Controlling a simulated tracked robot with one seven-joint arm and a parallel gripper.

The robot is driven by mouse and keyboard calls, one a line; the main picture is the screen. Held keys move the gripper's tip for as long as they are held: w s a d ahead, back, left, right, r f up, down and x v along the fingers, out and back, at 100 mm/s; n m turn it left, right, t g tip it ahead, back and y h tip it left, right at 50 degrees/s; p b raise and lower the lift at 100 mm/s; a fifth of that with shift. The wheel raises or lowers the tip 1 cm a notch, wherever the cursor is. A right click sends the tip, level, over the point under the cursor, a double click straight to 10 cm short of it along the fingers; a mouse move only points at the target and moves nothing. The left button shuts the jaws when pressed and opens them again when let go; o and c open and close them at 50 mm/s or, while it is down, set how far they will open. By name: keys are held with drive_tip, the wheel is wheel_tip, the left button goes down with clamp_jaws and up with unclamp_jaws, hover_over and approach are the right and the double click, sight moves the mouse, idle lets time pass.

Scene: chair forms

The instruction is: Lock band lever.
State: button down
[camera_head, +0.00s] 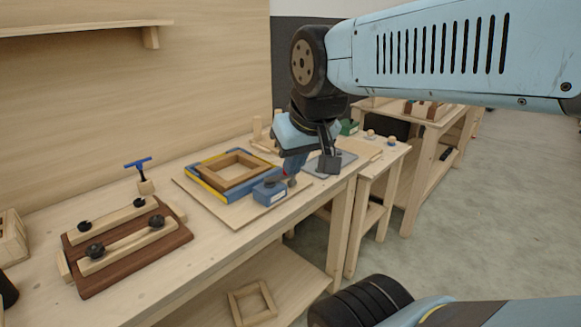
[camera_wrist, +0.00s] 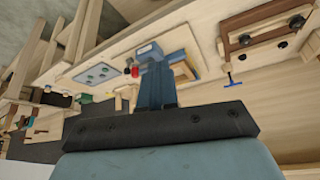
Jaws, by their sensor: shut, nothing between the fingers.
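A wooden frame (camera_head: 232,171) lies on a board on the workbench, with a blue and yellow band (camera_head: 207,184) around it. A blue band clamp housing (camera_head: 270,191) sits at the band's near right corner; it also shows in the wrist view (camera_wrist: 149,51). A small red part, likely on the lever (camera_wrist: 128,70), shows beside the housing in the wrist view. My gripper (camera_head: 291,181) is shut and empty, pointing down beside the housing. Its blue fingers (camera_wrist: 156,68) cover part of the clamp area in the wrist view. Whether they touch the lever cannot be told.
A dark wooden jig (camera_head: 125,247) with black knobs stands at the left. A blue-handled tool (camera_head: 139,168) stands behind it. A grey plate (camera_head: 335,162) lies right of the clamp. A small side table (camera_head: 378,160) stands at the bench's right end. Bare bench lies before the frame.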

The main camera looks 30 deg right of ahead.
drive_tip(key=w+d+f+m+g+y, duration=0.1)
drive_tip(key=w+d+f+m, duration=0.1)
drive_tip(key=w+d+m, duration=0.3)
drive_tip(key=w+d+f+y, duration=0.1)
drive_tip(key=w+d, duration=0.1)
drive_tip(key=w, duration=0.5)
drive_tip(key=w+d+f+m, duration=0.3)
drive_tip(key=d+f, duration=0.1)
drive_tip(key=d, duration=0.3)
drive_tip(key=w+d+f+m, duration=0.2)
drive_tip(key=w+d+f, duration=0.2)
drive_tip(key=d, duration=0.4)
drive_tip(key=shift+d+f+m+y, duration=0.2)
drive_tip(key=shift+m+y, duration=0.1)
drive_tip(key=shift+m, duration=0.1)
drive_tip(key=shift+w+a, duration=0.1)
drive_tip(key=w+a+f, duration=0.1)
drive_tip(key=w+f, duration=0.1)
drive_tip(key=w+a+f, duration=0.1)
drive_tip(key=w+f, duration=0.1)
drive_tip(key=f, duration=0.1)
drive_tip(key=w+a+f, duration=0.1)
drive_tip(key=w+f, duration=0.1)
drive_tip(key=f, duration=0.1)
drive_tip(key=shift+w+a+f, duration=0.1)
drive_tip(key=shift+a+f, duration=0.1)
drive_tip(key=shift+a, duration=0.1)
drive_tip(key=shift+w+a+r, duration=0.1)
drive_tip(key=shift+w+a, duration=0.2)
drive_tip(key=shift+w, duration=0.25)
